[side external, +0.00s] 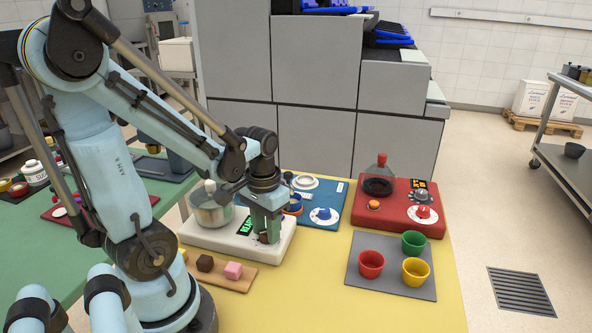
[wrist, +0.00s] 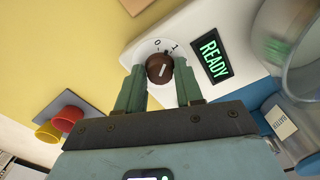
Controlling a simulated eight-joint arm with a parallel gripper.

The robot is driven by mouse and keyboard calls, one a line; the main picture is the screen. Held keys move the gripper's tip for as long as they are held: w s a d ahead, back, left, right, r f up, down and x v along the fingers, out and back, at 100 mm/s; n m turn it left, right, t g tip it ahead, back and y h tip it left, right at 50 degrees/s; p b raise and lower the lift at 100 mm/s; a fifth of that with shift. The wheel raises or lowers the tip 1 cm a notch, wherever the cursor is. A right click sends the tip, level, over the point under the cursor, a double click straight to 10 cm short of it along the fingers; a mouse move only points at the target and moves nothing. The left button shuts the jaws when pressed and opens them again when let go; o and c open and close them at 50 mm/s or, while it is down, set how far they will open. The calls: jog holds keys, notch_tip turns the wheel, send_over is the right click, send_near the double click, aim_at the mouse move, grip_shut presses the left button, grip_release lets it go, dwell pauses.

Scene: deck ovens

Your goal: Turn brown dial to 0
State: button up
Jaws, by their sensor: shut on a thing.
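The brown dial (wrist: 159,68) sits on a white round scale marked 0 and 1, on the white machine (side external: 193,233) with a green READY display (wrist: 210,54). The white line on the dial leans up and right in the wrist view, pointing nearer the 1 than the 0. My gripper (wrist: 160,82) has one finger on each side of the dial and is shut on it. In the side view my gripper (side external: 267,236) reaches straight down over the front right of the machine and mostly hides the dial.
A metal pot (side external: 212,210) stands on the same machine. A blue panel (side external: 333,192) and a red panel (side external: 425,229) carry other dials. A grey mat (side external: 391,286) holds red, green and yellow cups. A wooden board (side external: 232,284) with small blocks lies in front.

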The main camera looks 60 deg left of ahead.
jog(key=n, duration=0.4)
jog(key=shift+n, duration=0.3)
dwell(0.3)
jog(key=o, duration=1)
jog(key=shift+r, duration=6.05)
